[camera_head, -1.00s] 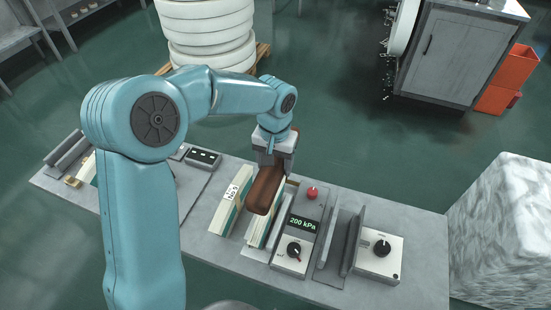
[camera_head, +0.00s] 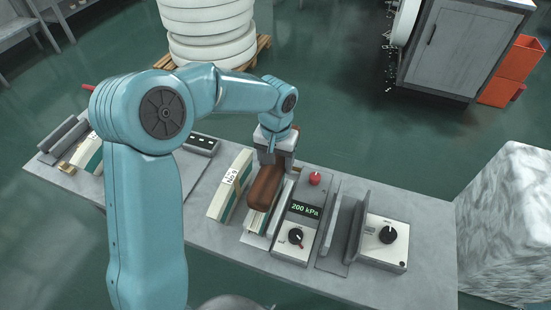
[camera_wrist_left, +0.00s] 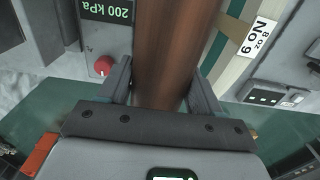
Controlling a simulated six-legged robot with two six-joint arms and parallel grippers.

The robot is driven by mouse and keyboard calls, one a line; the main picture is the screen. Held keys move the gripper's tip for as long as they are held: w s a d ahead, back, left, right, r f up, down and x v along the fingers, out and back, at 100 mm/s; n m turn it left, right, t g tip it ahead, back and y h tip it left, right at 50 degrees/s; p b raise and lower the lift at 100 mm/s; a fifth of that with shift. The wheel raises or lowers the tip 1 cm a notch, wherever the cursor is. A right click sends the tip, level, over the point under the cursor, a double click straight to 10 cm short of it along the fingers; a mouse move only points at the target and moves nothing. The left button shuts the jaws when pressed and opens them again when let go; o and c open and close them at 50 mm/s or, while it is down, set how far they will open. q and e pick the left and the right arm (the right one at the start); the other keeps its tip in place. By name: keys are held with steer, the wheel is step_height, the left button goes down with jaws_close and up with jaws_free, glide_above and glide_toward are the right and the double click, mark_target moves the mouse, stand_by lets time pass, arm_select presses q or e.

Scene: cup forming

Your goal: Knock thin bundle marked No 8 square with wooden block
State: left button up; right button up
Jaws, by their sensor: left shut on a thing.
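My left gripper (camera_head: 272,160) is shut on the brown wooden block (camera_head: 266,187). The block also fills the middle of the left wrist view (camera_wrist_left: 168,50), between the two fingers (camera_wrist_left: 160,92). It lies lengthwise over a thin cream-and-green bundle (camera_head: 257,222), whose front end shows below it. Most of that bundle and any label on it are hidden; I cannot tell whether the block touches it. A thicker bundle (camera_head: 224,200) just to the left has a white tag (camera_head: 232,177) reading No 9. My right gripper is not in view.
Right of the block stand a control box (camera_head: 290,248) with a red knob and a 200 kPa display, grey upright plates (camera_head: 341,245), and a dial box (camera_head: 387,238). A switch box (camera_head: 202,144) is behind left. Bare bench (camera_head: 190,225) shows at the front left.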

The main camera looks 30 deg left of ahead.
arm_select(q)
steer(key=shift+s+f, duration=0.1)
steer(key=shift+f, duration=0.15)
steer(key=shift+r+p, duration=1.35)
steer(key=shift+r, duration=0.4)
steer(key=shift+f, duration=0.1)
